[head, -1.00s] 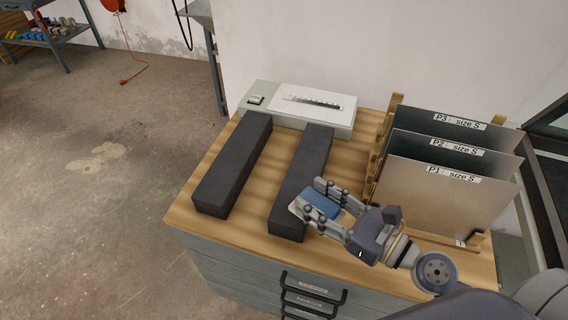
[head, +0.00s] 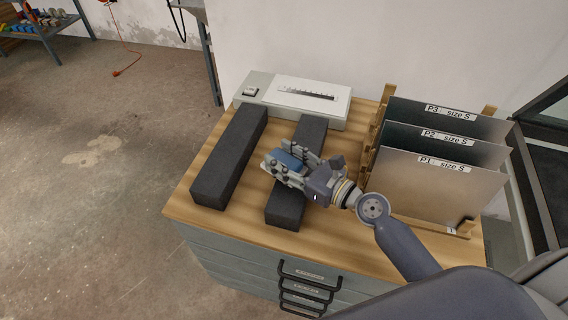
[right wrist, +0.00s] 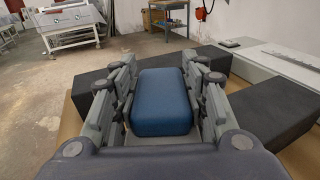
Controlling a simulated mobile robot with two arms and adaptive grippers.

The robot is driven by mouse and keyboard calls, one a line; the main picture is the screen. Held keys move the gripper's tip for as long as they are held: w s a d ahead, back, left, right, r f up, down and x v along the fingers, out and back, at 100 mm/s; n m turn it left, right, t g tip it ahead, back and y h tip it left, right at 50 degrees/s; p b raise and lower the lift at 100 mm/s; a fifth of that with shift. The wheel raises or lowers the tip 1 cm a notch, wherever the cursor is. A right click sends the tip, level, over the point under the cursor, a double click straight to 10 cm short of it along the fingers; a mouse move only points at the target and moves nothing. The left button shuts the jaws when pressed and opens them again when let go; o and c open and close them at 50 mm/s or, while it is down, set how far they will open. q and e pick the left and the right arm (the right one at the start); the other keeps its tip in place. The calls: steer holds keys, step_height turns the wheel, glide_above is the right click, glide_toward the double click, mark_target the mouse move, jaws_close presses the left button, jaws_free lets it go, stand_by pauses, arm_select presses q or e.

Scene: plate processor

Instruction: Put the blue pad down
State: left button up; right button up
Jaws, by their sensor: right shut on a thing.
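The blue pad (head: 287,160) is a small rounded block between the fingers of my right gripper (head: 284,166). In the right wrist view the blue pad (right wrist: 162,101) fills the gap between the fingers, and the gripper is shut on it. In the head view the gripper and pad are over the right dark foam bar (head: 287,207). I cannot tell whether the pad touches anything beneath it. My left gripper is not in view.
A second dark bar (head: 230,158) lies to the left on the wooden tabletop (head: 240,220). A grey-white device (head: 293,97) stands at the back. Upright metal plates labelled P1 (head: 430,190), P2 and P3 stand in a wooden rack at the right. Bare wood shows between the bars.

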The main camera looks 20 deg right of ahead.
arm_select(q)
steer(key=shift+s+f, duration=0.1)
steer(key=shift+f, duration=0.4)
arm_select(e)
steer(key=shift+f, duration=0.8)
steer(key=shift+f+b, duration=0.2)
steer(key=shift+b, duration=0.1)
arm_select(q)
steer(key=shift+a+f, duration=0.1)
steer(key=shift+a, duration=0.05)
arm_select(e)
steer(key=o, duration=1.1)
steer(key=shift+r, duration=0.1)
steer(key=shift+r, duration=0.2)
steer(key=shift+s+d+f, duration=0.2)
steer(key=shift+s, duration=0.05)
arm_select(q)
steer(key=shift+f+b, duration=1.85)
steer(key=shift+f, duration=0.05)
arm_select(e)
steer(key=shift+v, duration=5.7)
